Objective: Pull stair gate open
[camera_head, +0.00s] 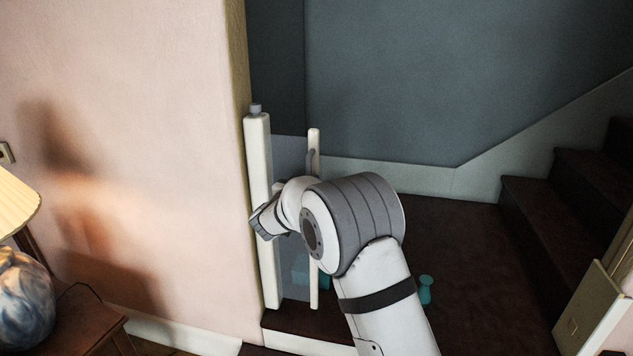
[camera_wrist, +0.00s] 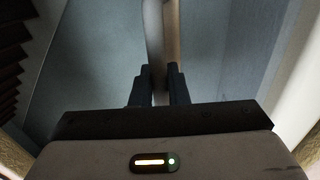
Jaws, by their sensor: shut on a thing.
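The stair gate is a translucent panel between a thick white post (camera_head: 258,180) against the wall corner and a thin white upright (camera_head: 314,145) at its free edge. It stands at an angle, its free edge well apart from the right-hand side of the stair opening. A grey curved handle (camera_head: 310,158) shows on the free edge; in the wrist view the handle (camera_wrist: 153,35) runs down between my fingers, beside the pale upright (camera_wrist: 172,35). My gripper (camera_wrist: 160,82) is shut on the handle. In the head view my arm hides the fingers and the gate's middle.
Dark stairs (camera_head: 568,190) rise at the right, with a pale low post (camera_head: 592,305) before them. A teal object (camera_head: 426,290) stands on the dark floor, and another teal shape shows through the panel. A side table (camera_head: 85,325) with a lamp (camera_head: 25,290) is at the left.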

